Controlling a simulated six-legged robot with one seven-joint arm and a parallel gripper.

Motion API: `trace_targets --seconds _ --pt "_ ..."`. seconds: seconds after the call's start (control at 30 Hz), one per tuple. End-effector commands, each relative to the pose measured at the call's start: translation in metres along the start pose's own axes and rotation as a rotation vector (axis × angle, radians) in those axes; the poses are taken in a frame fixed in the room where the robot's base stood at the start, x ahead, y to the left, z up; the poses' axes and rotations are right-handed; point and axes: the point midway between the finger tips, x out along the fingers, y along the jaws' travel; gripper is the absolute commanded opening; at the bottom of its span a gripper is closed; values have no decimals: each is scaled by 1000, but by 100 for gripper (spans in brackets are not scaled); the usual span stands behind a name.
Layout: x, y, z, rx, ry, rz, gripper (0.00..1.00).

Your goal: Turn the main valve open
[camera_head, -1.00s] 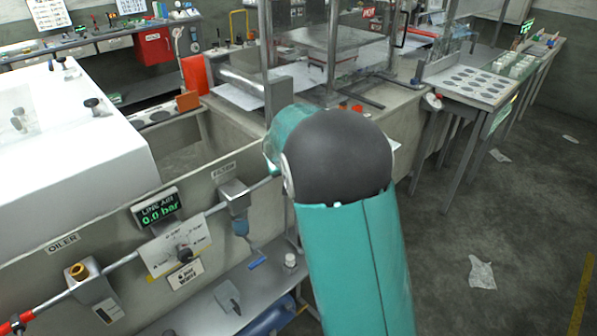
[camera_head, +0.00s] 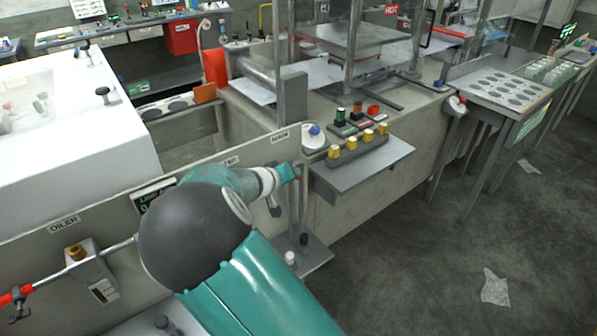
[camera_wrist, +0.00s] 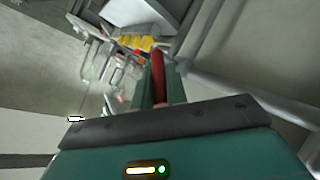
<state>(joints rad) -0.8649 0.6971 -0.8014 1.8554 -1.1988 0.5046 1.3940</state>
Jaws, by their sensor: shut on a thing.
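The main valve's red handle (camera_wrist: 158,76) stands between the two teal fingers of my gripper (camera_wrist: 161,72) in the wrist view. My gripper is shut on it. In the head view my gripper (camera_head: 297,172) is at the wall panel, below a label reading MAIN (camera_head: 280,136), and only a sliver of red shows at its tips. The valve body and the handle's angle cannot be made out. The line air display (camera_head: 150,195) is mostly hidden behind my arm, so its reading cannot be told.
An oiler (camera_head: 92,268) sits on the pipe at left. The floor at right is open apart from scraps.

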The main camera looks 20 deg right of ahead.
Motion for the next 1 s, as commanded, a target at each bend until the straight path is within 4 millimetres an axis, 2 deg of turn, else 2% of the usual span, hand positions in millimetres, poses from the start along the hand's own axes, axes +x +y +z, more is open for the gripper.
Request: trace_targets --seconds 0.23,0.6,1.0 --pt "-5 -13 5 -76 118 167 0" --pt "-2 -24 15 -176 297 417 0" --pt "3 -28 21 -233 402 562 0"
